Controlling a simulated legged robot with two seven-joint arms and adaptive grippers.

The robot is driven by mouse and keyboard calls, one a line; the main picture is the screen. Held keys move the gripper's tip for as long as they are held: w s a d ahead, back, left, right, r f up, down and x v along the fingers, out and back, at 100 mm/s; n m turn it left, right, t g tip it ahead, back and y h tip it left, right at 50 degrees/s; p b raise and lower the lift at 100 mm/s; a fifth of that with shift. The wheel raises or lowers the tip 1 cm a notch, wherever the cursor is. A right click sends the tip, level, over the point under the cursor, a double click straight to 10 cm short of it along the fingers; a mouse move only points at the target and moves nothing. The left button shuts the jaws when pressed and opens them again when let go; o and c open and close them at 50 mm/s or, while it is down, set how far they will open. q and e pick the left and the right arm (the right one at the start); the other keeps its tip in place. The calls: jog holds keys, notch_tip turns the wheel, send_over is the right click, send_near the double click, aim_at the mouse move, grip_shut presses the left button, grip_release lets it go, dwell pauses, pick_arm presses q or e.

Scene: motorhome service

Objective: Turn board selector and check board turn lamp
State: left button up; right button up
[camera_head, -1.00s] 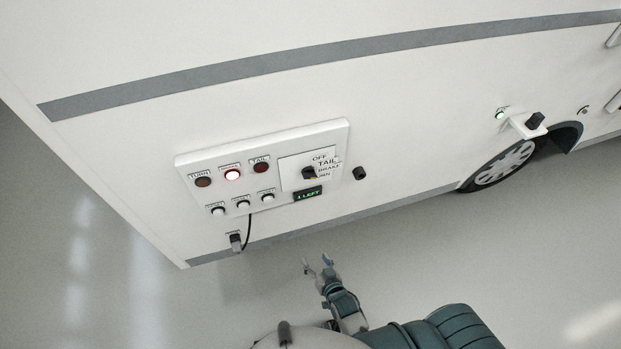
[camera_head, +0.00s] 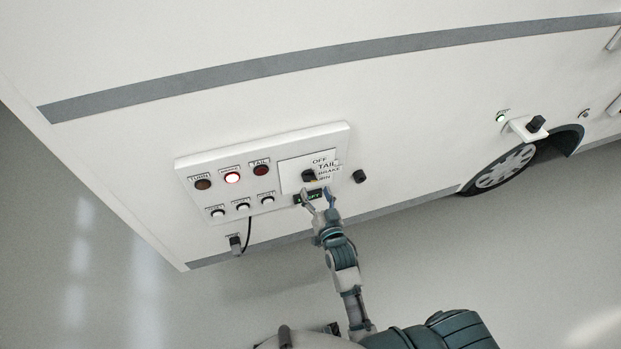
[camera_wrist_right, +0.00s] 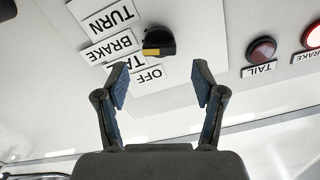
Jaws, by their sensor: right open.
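The board selector (camera_head: 309,175) is a black knob on a white plate labelled OFF, TAIL, BRAKE and TURN. In the right wrist view the selector (camera_wrist_right: 159,41) shows a yellow mark; which label it points at is hard to tell. The TURN lamp (camera_head: 203,184) is dark amber and unlit. The BRAKE lamp (camera_head: 232,177) glows red, and the TAIL lamp (camera_head: 261,168) is dark red. My right gripper (camera_head: 318,196) is open and empty just below the selector, apart from it. In the wrist view its fingertips (camera_wrist_right: 160,80) sit either side, short of the knob. My left gripper is out of view.
Several white buttons (camera_head: 243,206) sit below the lamps. A black knob (camera_head: 359,176) is right of the board. A cable plug (camera_head: 235,244) hangs below. A shelf with a black knob (camera_head: 536,123) stands out near the wheel.

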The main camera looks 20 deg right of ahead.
aim_at(312, 181)
jog(key=w, duration=0.6)
jog(key=shift+a, duration=0.1)
jog(key=shift+s, duration=0.1)
jog(key=c, duration=1.1)
jog(key=shift+r+m+p, duration=0.1)
jog(key=shift+m+p, duration=1.4)
jog(key=shift+m, duration=0.3)
jog(key=shift+c, duration=0.2)
jog(key=shift+m+p, duration=0.65)
jog(key=shift+m, duration=0.45)
jog(key=shift+f+m+p, duration=0.2)
jog(key=shift+m+p, duration=0.25)
jog(key=shift+m, duration=0.65)
